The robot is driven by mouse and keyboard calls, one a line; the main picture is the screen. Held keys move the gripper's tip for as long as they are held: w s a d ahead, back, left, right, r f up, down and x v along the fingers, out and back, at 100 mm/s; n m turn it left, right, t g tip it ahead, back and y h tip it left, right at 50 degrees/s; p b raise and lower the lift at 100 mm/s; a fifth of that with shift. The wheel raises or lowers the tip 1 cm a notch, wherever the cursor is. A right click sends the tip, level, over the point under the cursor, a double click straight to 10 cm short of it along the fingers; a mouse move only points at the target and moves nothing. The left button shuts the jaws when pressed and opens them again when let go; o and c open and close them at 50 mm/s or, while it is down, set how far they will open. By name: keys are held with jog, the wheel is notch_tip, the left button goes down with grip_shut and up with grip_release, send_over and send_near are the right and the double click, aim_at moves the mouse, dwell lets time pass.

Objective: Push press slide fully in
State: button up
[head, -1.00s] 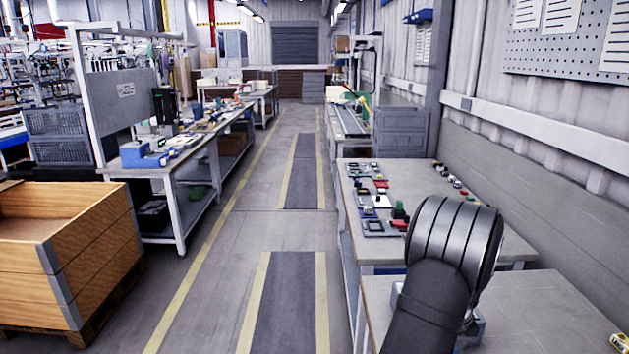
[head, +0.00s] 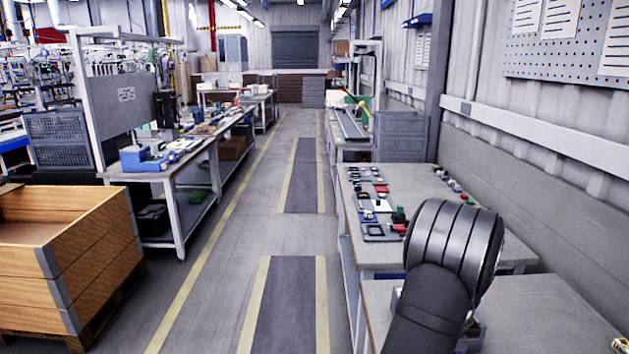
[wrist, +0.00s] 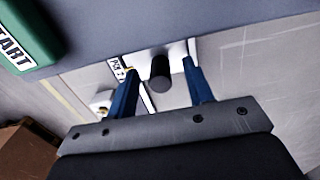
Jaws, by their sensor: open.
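In the wrist view my gripper (wrist: 165,92) shows two blue fingers set apart, with a dark cylindrical knob (wrist: 160,72) between their tips. I see clear space on both sides of the knob. The knob appears to belong to the press slide; a light plate with a partly readable label (wrist: 117,70) lies beside it. Whether a finger touches anything is hard to tell.
A green START button block (wrist: 28,35) sits at the upper left in the wrist view, beside a grey-blue surface (wrist: 180,18). In the head view the near table (head: 550,300) is mostly bare to the right. A farther table holds several small parts (head: 375,205).

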jog(key=shift+r, duration=2.95)
notch_tip(320, 180, down, 7)
jog(key=shift+f, duration=0.1)
jog(key=shift+s, duration=0.7)
jog(key=shift+w, duration=0.1)
